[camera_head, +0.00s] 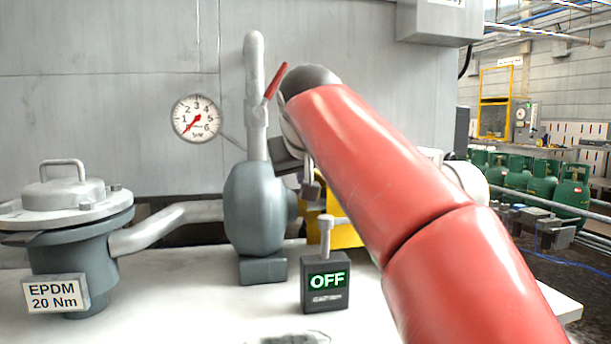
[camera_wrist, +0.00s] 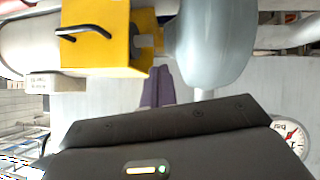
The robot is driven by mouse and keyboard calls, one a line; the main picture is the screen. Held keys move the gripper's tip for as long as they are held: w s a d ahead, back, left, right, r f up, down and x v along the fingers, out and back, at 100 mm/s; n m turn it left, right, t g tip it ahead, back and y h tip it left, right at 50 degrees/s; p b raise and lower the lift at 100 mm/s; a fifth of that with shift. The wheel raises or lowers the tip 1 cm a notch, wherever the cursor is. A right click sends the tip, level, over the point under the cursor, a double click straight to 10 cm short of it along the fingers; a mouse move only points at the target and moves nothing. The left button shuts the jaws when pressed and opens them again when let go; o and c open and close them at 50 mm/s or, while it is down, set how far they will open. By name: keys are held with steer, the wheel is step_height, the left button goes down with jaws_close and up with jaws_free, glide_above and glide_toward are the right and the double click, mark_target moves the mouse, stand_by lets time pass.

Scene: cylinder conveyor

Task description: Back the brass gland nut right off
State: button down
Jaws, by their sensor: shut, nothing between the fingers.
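I cannot make out the brass gland nut in either view. The grey pump body (camera_head: 255,210) stands upright on the white bench in the head view, and its rounded side also shows in the wrist view (camera_wrist: 212,45). A yellow housing (camera_head: 347,234) sits to the pump's right, partly hidden behind my arm and the switch box. In the wrist view the yellow housing (camera_wrist: 97,40) carries a black handle. My gripper (camera_head: 312,192) hangs just right of the pump, above the yellow housing. Its dark fingers (camera_wrist: 158,82) are together with nothing held, pointing towards the gap between housing and pump.
A switch box (camera_head: 325,281) reading OFF, with a lever on top, stands in front. A red-handled valve (camera_head: 275,80) rises on the pipe above the pump. A lidded grey vessel (camera_head: 75,243) is at left. A gauge (camera_head: 196,118) is on the wall.

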mark_target(305, 212)
steer(key=w+f, duration=0.1)
steer(key=f, duration=0.1)
steer(key=w+f+b, duration=0.1)
steer(key=w+f, duration=0.3)
steer(key=f, duration=0.1)
steer(key=shift+w, duration=0.25)
steer(key=shift+w+f+b, duration=0.1)
steer(key=shift+f+b, duration=0.2)
steer(key=shift+f, duration=0.05)
